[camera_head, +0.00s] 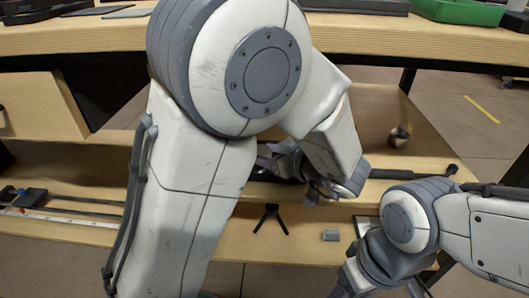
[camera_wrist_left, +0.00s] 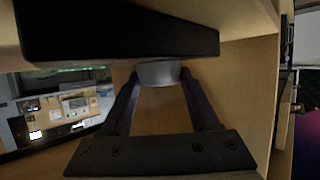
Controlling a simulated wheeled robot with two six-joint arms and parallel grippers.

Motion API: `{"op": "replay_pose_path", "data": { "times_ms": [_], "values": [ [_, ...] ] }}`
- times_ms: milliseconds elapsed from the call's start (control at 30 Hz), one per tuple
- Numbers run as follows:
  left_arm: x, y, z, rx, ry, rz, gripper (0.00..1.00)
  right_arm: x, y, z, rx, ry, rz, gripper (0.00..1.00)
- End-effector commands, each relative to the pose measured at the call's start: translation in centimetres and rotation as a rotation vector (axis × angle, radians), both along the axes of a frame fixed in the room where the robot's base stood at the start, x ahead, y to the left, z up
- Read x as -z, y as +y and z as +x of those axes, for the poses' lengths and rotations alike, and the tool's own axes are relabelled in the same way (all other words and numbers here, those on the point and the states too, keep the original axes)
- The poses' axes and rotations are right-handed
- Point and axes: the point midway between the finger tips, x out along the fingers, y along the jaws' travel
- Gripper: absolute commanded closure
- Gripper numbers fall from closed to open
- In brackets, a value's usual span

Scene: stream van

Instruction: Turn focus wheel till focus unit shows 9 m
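In the left wrist view a grey round wheel (camera_wrist_left: 158,73) sticks out below a black unit (camera_wrist_left: 120,35), which looks like the focus unit. My left gripper (camera_wrist_left: 160,80) has one finger on each side of the wheel, with no clear gap between fingertips and wheel. No distance reading is visible on the unit. In the head view my left gripper (camera_head: 318,188) is low by the shelf and partly hidden by my own arm, which also hides most of the unit. My right gripper (camera_head: 348,283) is at the bottom edge, cut off and unclear.
A small black tripod (camera_head: 269,218) and a small grey block (camera_head: 330,235) are on the lower wooden shelf. A dark round object (camera_head: 398,136) is at the right. A green tray (camera_head: 460,11) stands on the upper bench, whose edge runs above my left gripper.

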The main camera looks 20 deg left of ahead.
Motion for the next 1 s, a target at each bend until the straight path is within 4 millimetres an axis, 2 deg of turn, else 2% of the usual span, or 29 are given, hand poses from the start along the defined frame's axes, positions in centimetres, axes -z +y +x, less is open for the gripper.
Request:
{"op": "replay_pose_path", "data": {
  "times_ms": [167,333,467,567,967,1000],
  "values": [
    [-0.5,0.2,-0.1,0.064,0.001,0.005,0.94,-1.4,0.0,0.0,0.000,0.000,0.000,0.36],
    [-0.4,0.4,-0.4,0.224,0.003,0.004,0.94,-3.0,0.0,0.0,0.000,0.000,0.000,0.36],
    [0.4,0.5,-0.4,0.333,-0.003,-0.005,0.94,-1.4,0.0,0.0,0.000,0.000,0.000,0.36],
    [0.3,0.5,-0.4,0.379,-0.003,-0.003,0.94,-0.7,0.0,0.0,0.000,0.000,0.000,0.36],
    [0.1,0.4,-0.5,0.407,0.004,0.000,0.94,-0.6,0.0,0.0,0.000,0.000,0.000,0.36],
    [0.1,0.4,-0.5,0.407,0.004,0.000,0.27,-0.6,0.0,0.0,0.000,0.000,0.000,0.36]
  ]
}}
